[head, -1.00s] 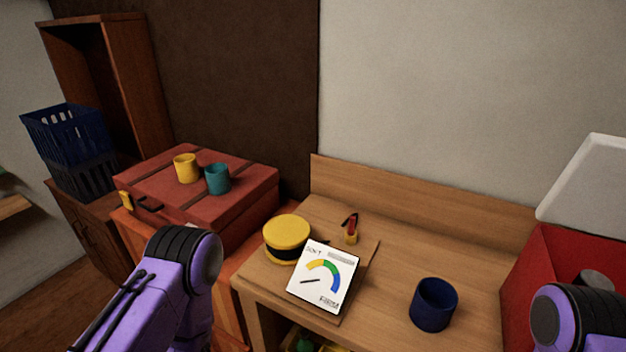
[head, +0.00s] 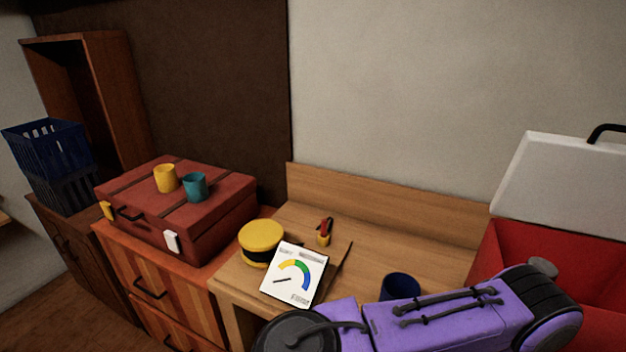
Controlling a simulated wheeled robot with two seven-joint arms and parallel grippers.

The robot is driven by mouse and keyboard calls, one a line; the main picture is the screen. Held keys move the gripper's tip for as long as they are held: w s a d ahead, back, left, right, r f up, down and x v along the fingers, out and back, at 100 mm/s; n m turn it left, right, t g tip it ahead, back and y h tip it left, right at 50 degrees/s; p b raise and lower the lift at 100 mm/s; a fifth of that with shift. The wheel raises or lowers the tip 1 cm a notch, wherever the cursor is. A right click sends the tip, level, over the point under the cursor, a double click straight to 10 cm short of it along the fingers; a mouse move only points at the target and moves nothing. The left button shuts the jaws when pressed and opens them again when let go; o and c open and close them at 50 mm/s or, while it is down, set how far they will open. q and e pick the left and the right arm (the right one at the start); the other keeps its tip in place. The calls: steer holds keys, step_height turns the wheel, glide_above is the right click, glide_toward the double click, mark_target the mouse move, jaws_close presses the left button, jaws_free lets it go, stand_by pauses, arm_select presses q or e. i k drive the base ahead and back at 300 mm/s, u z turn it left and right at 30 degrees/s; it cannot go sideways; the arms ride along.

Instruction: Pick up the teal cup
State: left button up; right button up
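The teal cup (head: 195,189) stands upright on the lid of a red-brown suitcase (head: 215,216) at the left. A yellow cup (head: 166,178) stands close beside it, to its left. Neither of my grippers is in view. A purple link of one of my arms crosses the bottom of the view from the centre to the right, well away from the teal cup.
The suitcase rests on a striped wooden drawer unit (head: 160,285). A round yellow-and-black tin (head: 261,240), a gauge card (head: 296,275) and a partly hidden blue cup (head: 400,285) are on the desk. An open red cooler (head: 500,245) stands right; blue baskets (head: 50,150) stand left.

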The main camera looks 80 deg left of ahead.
mark_target(194, 184)
steer(key=z, duration=0.2)
steer(key=k, duration=1.95)
steer(key=u, duration=0.4)
